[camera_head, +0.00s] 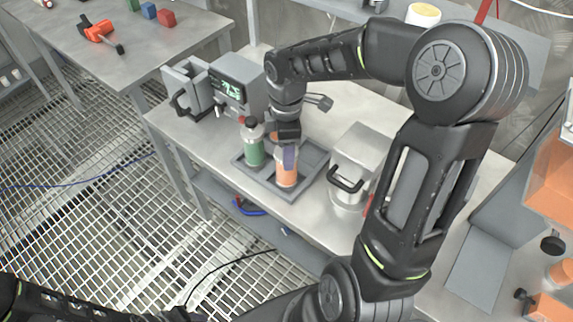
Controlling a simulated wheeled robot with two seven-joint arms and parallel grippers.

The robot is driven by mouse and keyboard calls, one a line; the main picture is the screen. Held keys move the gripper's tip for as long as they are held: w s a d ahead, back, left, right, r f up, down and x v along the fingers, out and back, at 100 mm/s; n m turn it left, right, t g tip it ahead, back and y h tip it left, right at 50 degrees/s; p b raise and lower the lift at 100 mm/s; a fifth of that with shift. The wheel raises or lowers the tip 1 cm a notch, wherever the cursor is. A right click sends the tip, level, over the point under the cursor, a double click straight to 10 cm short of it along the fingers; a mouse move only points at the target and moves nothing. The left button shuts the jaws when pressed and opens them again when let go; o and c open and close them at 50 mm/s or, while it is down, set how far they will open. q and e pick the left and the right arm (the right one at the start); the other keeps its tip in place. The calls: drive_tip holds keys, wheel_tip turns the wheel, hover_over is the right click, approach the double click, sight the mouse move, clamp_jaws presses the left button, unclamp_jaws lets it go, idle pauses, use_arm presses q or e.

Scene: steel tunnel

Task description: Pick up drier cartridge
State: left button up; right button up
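A grey tray (307,173) on the steel bench holds two upright cylinders. One is green with a dark grey cap (253,146); the other is orange with a pale band (287,175). No readable label shows which one is the drier cartridge. My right arm reaches over the bench, and its gripper (287,157) points down at the top of the orange cylinder. A finger covers part of that top, so whether the fingers are closed on it is hidden. My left arm shows only in part at the bottom left; its gripper is out of view.
A grey device with a lit display (228,84) stands left of the tray. A metal canister with a black handle (352,167) stands to the right. Another table (118,45) at upper left holds an orange tool and small blocks. The grating floor (90,200) is mostly open.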

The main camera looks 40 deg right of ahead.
clamp_jaws()
drive_tip(key=shift+r, duration=0.15)
idle(0.4)
wheel_tip(320, 180, up, 10)
drive_tip(key=shift+f+b, duration=0.1)
drive_tip(key=shift+b, duration=0.4)
idle(0.4)
